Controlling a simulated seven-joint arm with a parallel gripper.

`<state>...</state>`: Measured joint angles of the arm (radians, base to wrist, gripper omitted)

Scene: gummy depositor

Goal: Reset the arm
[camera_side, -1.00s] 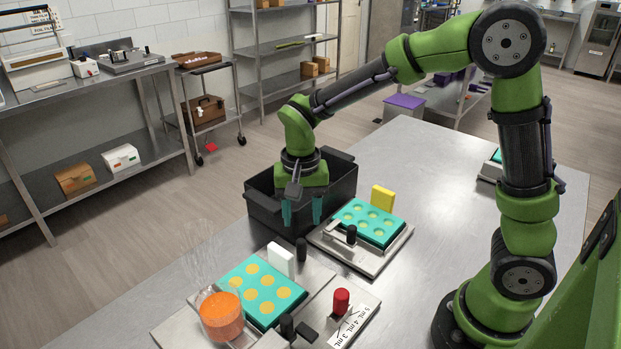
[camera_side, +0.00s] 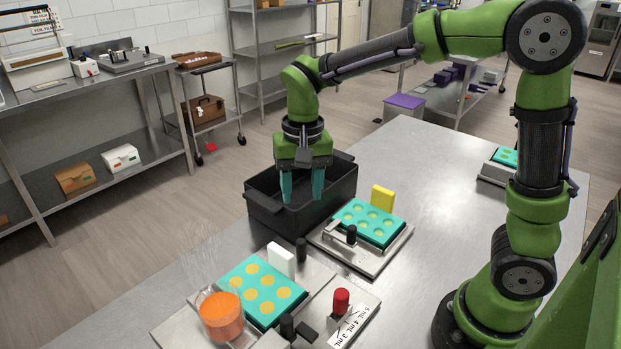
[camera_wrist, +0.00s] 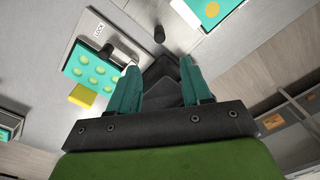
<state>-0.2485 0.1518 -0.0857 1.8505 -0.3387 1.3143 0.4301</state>
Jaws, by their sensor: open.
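My gripper (camera_side: 302,188) is open and points down over the black bin (camera_side: 330,192) on the steel table. Its two teal fingers are apart, with nothing between them. In the wrist view my gripper (camera_wrist: 158,88) also shows open, with part of the black bin (camera_wrist: 164,72) visible between and beyond the fingers. The rest of the bin's inside is hidden in that view.
A teal mold (camera_side: 366,224) with pale pockets sits on a metal fixture beside a yellow block (camera_side: 382,198). Nearer are a teal mold with orange fills (camera_side: 262,288), a white block (camera_side: 281,260), an orange-filled container (camera_side: 221,316) and a red knob (camera_side: 341,300).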

